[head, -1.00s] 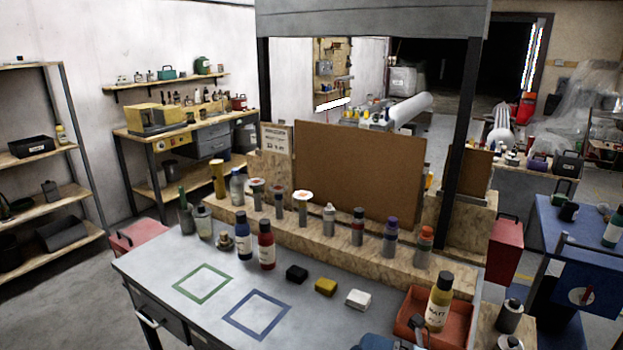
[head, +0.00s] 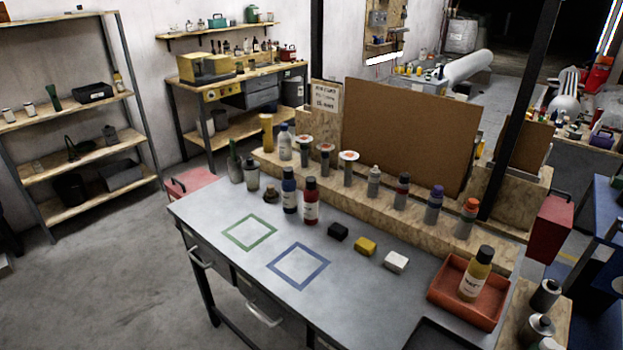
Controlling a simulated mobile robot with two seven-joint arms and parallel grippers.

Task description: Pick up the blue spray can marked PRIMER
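A blue spray can (head: 289,190) with a black cap and a pale label stands upright on the grey workbench (head: 330,236). Its label is too small to read. A red can (head: 311,201) of similar shape stands upright close on its right. Neither of my grippers shows in the head view.
A green square outline (head: 249,232) and a blue one (head: 298,265) mark the bench top. Black (head: 338,232), yellow (head: 365,246) and white (head: 396,261) blocks lie to the right. Several bottles line a wooden ledge (head: 420,222) behind. Floor at left (head: 110,270) is clear.

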